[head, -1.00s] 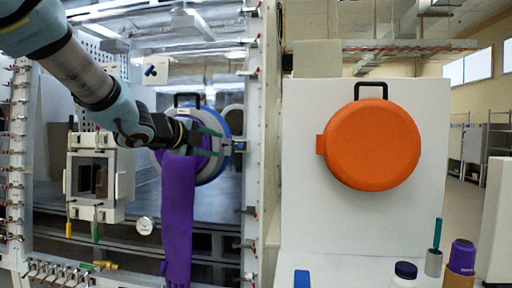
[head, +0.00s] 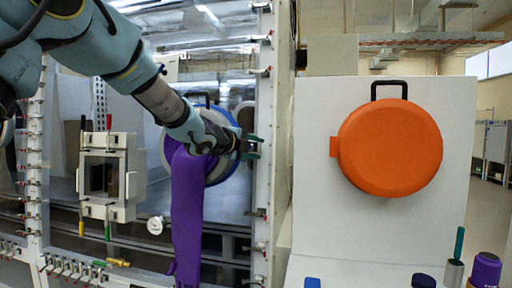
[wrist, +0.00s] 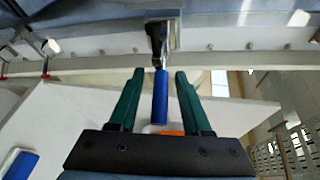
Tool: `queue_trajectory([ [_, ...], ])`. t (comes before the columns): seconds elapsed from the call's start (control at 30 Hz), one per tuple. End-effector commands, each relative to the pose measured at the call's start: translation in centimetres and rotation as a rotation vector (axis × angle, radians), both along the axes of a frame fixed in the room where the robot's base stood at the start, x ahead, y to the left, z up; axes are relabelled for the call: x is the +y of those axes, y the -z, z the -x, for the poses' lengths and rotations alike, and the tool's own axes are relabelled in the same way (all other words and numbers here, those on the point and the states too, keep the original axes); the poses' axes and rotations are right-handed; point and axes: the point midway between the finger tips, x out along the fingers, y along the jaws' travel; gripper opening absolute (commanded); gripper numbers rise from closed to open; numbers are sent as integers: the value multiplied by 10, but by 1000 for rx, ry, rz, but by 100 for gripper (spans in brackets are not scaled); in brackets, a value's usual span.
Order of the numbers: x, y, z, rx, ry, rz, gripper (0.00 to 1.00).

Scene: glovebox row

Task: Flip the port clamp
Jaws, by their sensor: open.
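The port clamp shows in the wrist view as a blue handle (wrist: 160,98) on a dark and metal mount (wrist: 157,38). My gripper (wrist: 160,72) is open, with one green finger on each side of the blue handle and a gap on both sides. In the head view my gripper (head: 254,148) is at the right edge of the round port with its blue ring (head: 228,172). The clamp itself is hidden or too small to make out there. A purple glove (head: 187,215) hangs from the port, partly covered by my arm.
An orange round cover (head: 390,148) with a black handle hangs on a white panel (head: 315,215) to the right. A small square chamber (head: 107,177) and a gauge (head: 155,225) are left of the port. Bottles (head: 485,270) stand at lower right.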

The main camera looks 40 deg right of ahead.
Motion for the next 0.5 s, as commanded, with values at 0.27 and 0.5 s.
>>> queue_trajectory([
  [0.27, -3, 1, -1, 0, 0, 0, 48],
  [0.5, -3, 1, -1, 0, 0, 0, 28],
])
